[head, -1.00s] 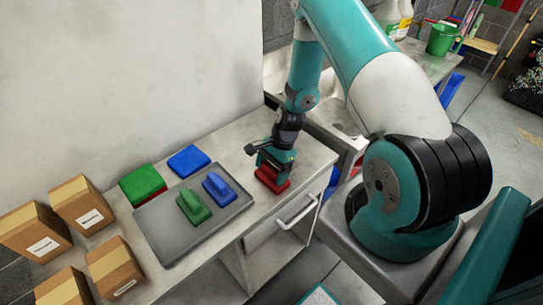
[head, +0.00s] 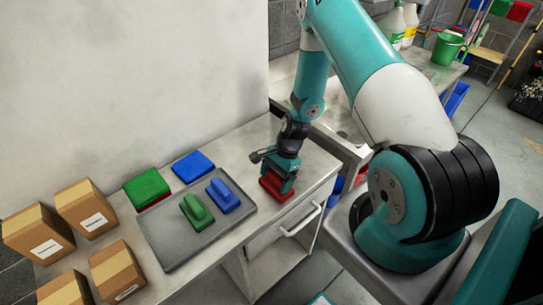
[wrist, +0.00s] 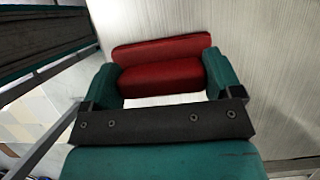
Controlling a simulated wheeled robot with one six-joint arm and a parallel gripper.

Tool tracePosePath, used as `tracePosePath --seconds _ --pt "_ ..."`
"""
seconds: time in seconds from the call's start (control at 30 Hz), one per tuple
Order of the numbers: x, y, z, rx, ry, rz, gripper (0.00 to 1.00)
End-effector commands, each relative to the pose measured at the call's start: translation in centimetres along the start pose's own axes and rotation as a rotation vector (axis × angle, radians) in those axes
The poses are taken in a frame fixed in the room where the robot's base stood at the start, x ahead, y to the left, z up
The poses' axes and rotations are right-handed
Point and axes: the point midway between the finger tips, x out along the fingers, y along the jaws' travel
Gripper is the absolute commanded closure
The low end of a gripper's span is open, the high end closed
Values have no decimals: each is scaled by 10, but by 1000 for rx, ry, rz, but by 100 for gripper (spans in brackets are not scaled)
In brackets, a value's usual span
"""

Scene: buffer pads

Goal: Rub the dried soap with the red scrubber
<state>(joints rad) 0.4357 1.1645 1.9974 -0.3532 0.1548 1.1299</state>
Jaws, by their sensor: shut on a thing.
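The red scrubber (head: 276,187) stands on the worktop near its right end. My gripper (head: 279,180) is shut on its upper part from above; its base shows below the jaws. In the wrist view the red scrubber (wrist: 160,70) sits between the two teal fingers (wrist: 160,85), its wider base beyond them against the pale worktop. I cannot make out the dried soap in either view; the gripper and scrubber cover part of the worktop.
Left of the gripper, a grey tray (head: 180,250) holds a green scrubber (head: 197,212) and a blue scrubber (head: 222,195). Behind it lie green (head: 147,187) and blue (head: 193,166) pads. Several cardboard boxes (head: 38,234) stand farther left. A sink (head: 345,120) lies right of the worktop.

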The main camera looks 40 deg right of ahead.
Motion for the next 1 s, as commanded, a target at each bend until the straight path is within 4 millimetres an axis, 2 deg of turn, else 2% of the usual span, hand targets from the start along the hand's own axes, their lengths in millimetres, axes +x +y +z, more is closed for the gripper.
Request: tracePosePath --seconds 0.07,0.17,0.7,1.0 --pt "-4 -1 2 0 0 -1 45" --pt "-25 -2 10 -1 2 -4 45" --pt "-67 -1 28 -1 0 -1 45" --pt "-75 -1 31 -1 0 -1 45"
